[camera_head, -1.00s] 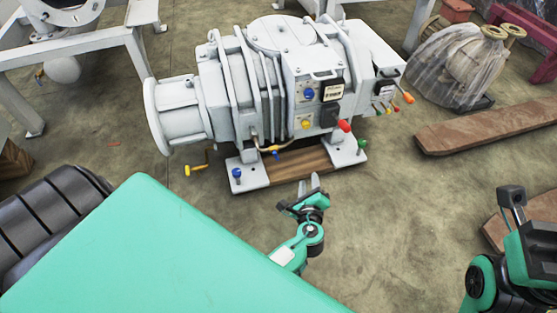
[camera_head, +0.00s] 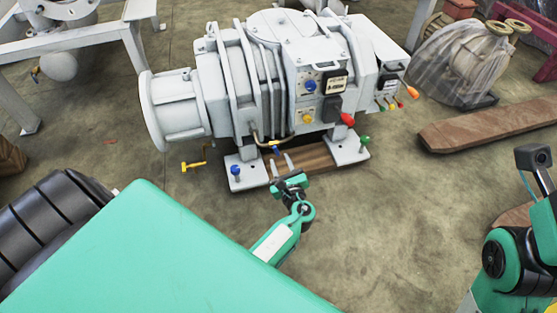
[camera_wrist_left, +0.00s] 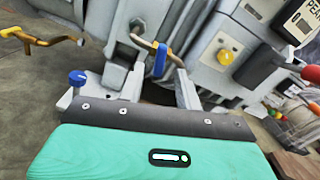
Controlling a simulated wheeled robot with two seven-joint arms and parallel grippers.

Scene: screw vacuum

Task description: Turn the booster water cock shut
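The grey-white pump machine (camera_head: 262,80) stands in the middle of the head view. A thin brass pipe (camera_head: 262,142) runs low along its front and carries a small blue lever (camera_head: 275,150), which looks like the water cock. In the left wrist view the blue lever (camera_wrist_left: 160,60) hangs from the brass fitting, roughly upright in the picture. My left gripper (camera_head: 282,163) is open, its two fingers apart, pointing at the machine's front just below the lever. No contact with the lever shows. My right arm is at the right edge; its gripper is out of view.
A blue knob (camera_head: 236,170) and a green knob (camera_head: 365,140) stand on the machine's feet. A yellow handle (camera_head: 194,165) sticks out at the left. A red-tipped lever (camera_head: 347,119) juts from the front. Wooden planks (camera_head: 485,128) lie at right. Floor in front is clear.

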